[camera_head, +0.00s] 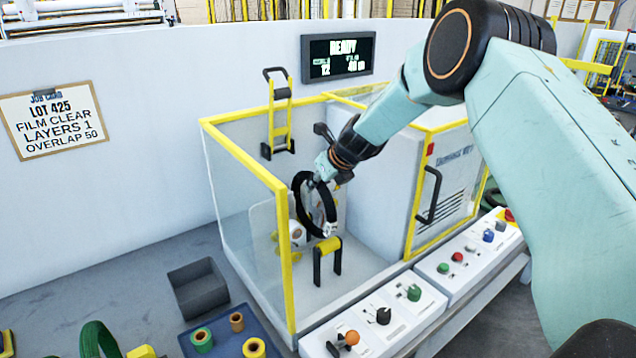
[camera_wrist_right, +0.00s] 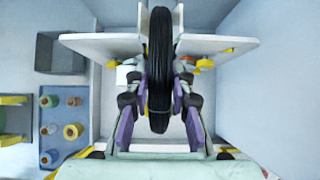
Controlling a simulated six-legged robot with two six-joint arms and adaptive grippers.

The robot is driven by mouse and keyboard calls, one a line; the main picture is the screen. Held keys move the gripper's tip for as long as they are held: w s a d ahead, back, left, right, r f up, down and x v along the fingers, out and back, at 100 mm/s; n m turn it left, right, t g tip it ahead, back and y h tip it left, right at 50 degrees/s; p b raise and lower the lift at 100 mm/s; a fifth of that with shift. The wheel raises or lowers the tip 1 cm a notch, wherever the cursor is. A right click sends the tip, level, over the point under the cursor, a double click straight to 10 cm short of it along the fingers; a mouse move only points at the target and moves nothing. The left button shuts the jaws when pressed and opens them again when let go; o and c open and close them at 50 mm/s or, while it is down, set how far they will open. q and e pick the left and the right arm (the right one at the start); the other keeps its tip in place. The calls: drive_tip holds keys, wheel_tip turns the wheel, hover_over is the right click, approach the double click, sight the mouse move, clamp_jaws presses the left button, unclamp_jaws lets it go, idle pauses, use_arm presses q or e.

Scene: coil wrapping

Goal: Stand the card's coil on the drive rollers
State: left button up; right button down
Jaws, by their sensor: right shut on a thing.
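My right gripper (camera_head: 318,180) is shut on a black coil (camera_head: 304,206) inside the glazed machine enclosure. The coil is a thin upright ring with a small pale tag low on its right side. In the right wrist view the coil (camera_wrist_right: 158,45) is edge-on between the two fingers of my right gripper (camera_wrist_right: 158,95). In the head view it hangs just above and left of a yellow-topped black stand (camera_head: 327,246). I cannot tell whether the coil touches any roller. A job card (camera_head: 53,119) reads lot 425, film clear, layers 1, overlap 50. My left gripper is not in view.
Yellow-framed clear panels (camera_head: 265,165) enclose the machine. A display (camera_head: 338,57) reads READY. Control boxes (camera_head: 398,318) line the front. A grey bin (camera_head: 198,289), a blue tray (camera_head: 219,338) with several rolls and a green coil (camera_head: 98,338) lie at the left.

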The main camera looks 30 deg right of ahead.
drive_tip(key=shift+w, duration=0.2)
drive_tip(key=shift+s+f, duration=0.15)
drive_tip(key=c, duration=1.1)
unclamp_jaws()
drive_tip(key=shift+f, duration=0.1)
drive_tip(key=shift+s+f, duration=0.15)
drive_tip(key=shift+f, duration=0.05)
drive_tip(key=v, duration=0.7)
drive_tip(key=shift+r, duration=0.25)
drive_tip(key=shift+v, duration=1)
drive_tip(key=v, duration=0.2)
drive_tip(key=shift+s+r, duration=0.2)
drive_tip(key=shift+r, duration=0.1)
